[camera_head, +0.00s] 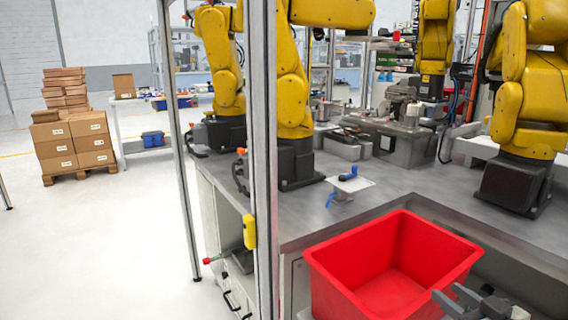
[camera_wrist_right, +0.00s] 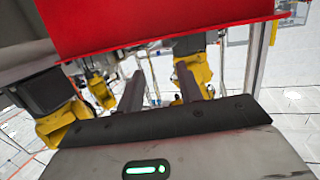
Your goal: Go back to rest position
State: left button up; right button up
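My right gripper (camera_head: 452,296) shows at the lower right edge of the head view, grey, beside the near right side of a red bin. In the right wrist view its two dark fingers (camera_wrist_right: 160,84) stand apart with nothing between them. The red bin (camera_head: 440,247) is open at the top and looks empty. A red wall, likely the bin's (camera_wrist_right: 150,24), fills the top of the wrist view. My left gripper is in neither view.
A grey workbench (camera_head: 405,190) with yellow robot arms (camera_head: 535,90) stands behind the bin. A metal frame post (camera_head: 264,150) rises left of the bin. Stacked cardboard boxes (camera_head: 75,145) stand far left on a pallet. The white floor (camera_head: 110,240) at left is clear.

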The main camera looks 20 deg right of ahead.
jog(key=s+a+f+g+y, duration=0.1)
jog(key=s+a+f+g, duration=0.15)
jog(key=a+f, duration=0.4)
jog(key=s+a+f+g+y, duration=0.1)
jog(key=s+a+f, duration=0.2)
jog(key=a+f, duration=0.35)
jog(key=s+a+f+n+g, duration=0.1)
jog(key=a, duration=0.7)
jog(key=s+a+f+n+g+y, duration=0.1)
jog(key=s+a+f, duration=0.1)
jog(key=a, duration=0.5)
jog(key=shift+s+a+y, duration=0.15)
jog(key=shift+a+y, duration=0.15)
jog(key=shift+a, duration=0.1)
